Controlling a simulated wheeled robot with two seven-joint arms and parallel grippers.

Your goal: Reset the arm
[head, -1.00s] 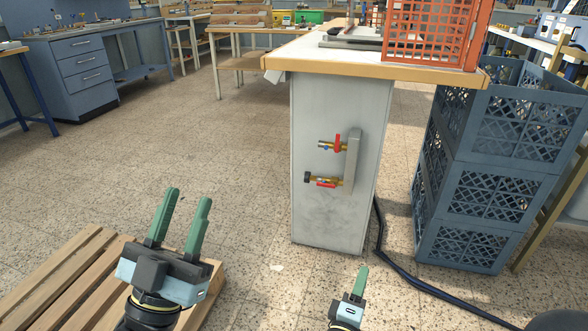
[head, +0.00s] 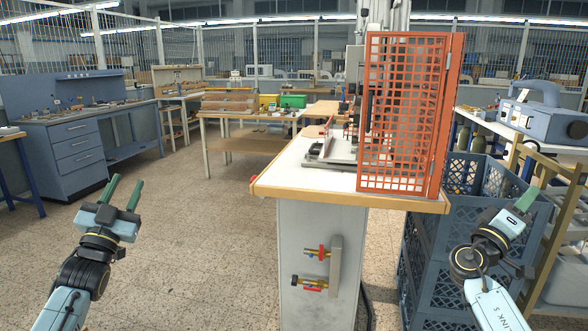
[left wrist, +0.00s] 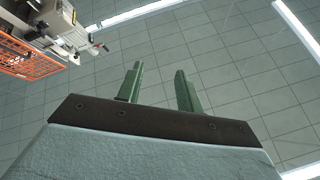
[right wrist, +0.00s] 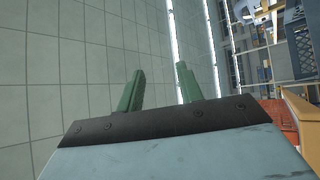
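My left gripper (head: 122,190) is raised at the left of the head view, fingers pointing up. Its two green fingers are apart with nothing between them, as the left wrist view (left wrist: 158,88) also shows. My right gripper (head: 524,204) is at the right of the head view, in front of the stacked blue crates; one green finger shows clearly there. In the right wrist view (right wrist: 158,85) its fingers are apart and empty. Both wrist views look up at the ceiling.
A stamping machine with an orange mesh guard (head: 402,115) stands on the wood-edged table (head: 290,185) in the middle. Blue crates (head: 415,265) stand right of it. A blue workbench (head: 75,160) is at the left. The floor (head: 190,240) between is clear.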

